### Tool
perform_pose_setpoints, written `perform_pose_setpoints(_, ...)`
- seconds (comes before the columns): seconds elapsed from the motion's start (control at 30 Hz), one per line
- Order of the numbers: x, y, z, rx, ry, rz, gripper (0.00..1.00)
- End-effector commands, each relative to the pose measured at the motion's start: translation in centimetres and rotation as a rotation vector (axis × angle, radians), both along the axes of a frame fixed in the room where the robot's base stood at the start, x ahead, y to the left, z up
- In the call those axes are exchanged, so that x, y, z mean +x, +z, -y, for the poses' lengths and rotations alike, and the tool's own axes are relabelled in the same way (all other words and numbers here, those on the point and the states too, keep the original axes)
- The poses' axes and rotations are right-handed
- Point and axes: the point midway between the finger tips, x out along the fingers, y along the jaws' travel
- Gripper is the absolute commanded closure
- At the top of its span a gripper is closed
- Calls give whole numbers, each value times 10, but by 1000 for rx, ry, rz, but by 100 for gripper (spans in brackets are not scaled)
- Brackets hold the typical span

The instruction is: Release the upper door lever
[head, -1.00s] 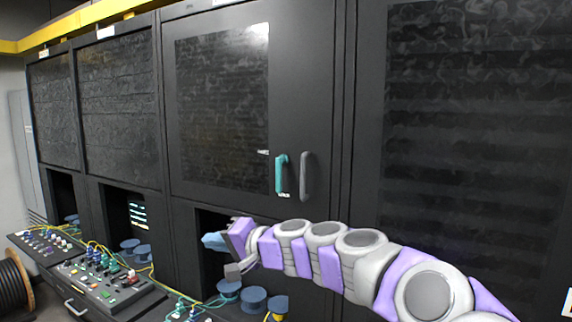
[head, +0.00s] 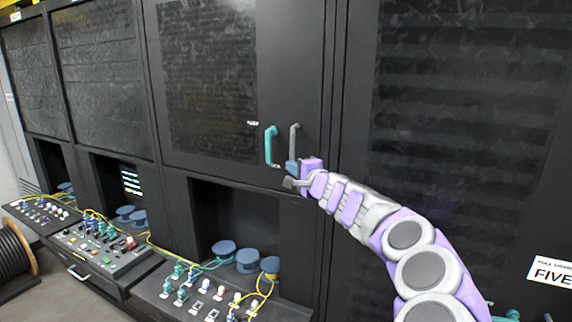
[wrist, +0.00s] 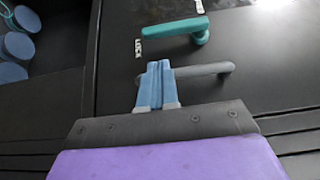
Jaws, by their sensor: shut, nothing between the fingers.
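The teal lever (head: 270,145) is upright on the upper door of the middle cabinet, beside a grey fixed-looking handle (head: 294,141). In the wrist view the teal lever (wrist: 176,28) lies across the top, with a "LOCK" label near one end. The grey handle (wrist: 206,69) is between it and my gripper. My gripper (head: 291,167) is at the lower end of the grey handle. Its blue fingers (wrist: 157,67) are together with nothing between them, and they overlap part of the grey handle in the picture. I cannot tell whether they touch it. The teal lever is apart from the fingers.
Below the door is an open recess with blue spools (head: 223,249) and yellow cables. A sloped console (head: 215,291) with switches juts out under it. A dark cabinet (head: 460,150) stands to the right.

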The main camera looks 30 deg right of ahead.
Motion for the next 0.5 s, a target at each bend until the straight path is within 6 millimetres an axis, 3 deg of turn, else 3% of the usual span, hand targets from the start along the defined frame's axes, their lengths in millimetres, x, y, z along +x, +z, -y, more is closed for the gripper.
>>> perform_pose_setpoints(0.5, 56, 2, -7, -6, 0, -1, 100)
